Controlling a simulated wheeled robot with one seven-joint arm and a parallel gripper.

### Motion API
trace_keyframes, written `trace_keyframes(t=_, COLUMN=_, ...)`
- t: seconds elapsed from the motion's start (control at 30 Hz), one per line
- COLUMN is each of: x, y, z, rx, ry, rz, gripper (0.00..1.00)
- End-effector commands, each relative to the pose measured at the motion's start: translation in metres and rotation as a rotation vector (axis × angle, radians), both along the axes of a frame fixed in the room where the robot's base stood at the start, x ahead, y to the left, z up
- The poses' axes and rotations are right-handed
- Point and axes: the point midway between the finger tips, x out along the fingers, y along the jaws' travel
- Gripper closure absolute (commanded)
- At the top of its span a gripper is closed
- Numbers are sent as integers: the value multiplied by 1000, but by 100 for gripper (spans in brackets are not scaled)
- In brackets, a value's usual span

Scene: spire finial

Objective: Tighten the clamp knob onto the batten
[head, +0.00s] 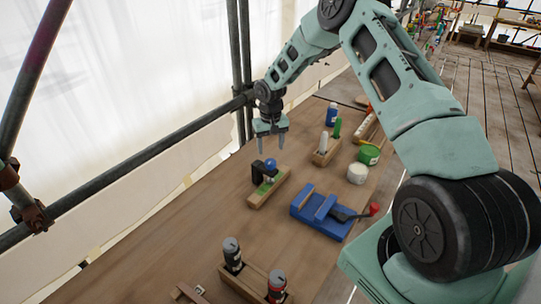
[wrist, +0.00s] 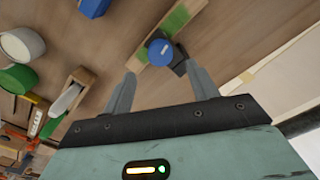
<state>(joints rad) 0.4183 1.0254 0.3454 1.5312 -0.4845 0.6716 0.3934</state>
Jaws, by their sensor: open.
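The blue clamp knob (head: 270,164) sits on top of a black clamp (head: 257,173) on the wooden batten (head: 256,201). How tight the knob is cannot be told.
A blue vise-like fixture (head: 321,212) with a red-ended handle (head: 374,208) stands right of the batten. A wooden holder (head: 325,158) with upright markers, a white pot (head: 357,174) and a green pot (head: 369,154) stand beyond. A wooden rack (head: 240,279) with cans is in front.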

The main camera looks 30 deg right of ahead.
Motion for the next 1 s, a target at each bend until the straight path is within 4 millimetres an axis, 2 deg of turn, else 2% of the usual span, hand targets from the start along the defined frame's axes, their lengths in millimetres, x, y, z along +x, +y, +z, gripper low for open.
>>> trace_keyframes(t=0.2, x=-1, y=1, z=-38, rx=2, ry=4, rz=1, gripper=41)
trace_keyframes(t=0.4, x=0, y=0, z=-60, rx=0, ry=0, rz=-1, gripper=41)
trace_keyframes(t=0.57, x=0, y=0, z=-67, rx=0, ry=0, rz=0, gripper=41)
trace_keyframes(t=0.8, x=0, y=0, z=-68, rx=0, ry=-1, rz=0, gripper=41)
trace_keyframes(t=0.83, x=0, y=0, z=-68, rx=0, ry=-1, rz=0, gripper=44)
trace_keyframes(t=0.9, x=0, y=0, z=-68, rx=0, ry=-1, rz=0, gripper=64)
trace_keyframes(t=1.0, x=0, y=0, z=-68, rx=0, ry=-1, rz=0, gripper=86)
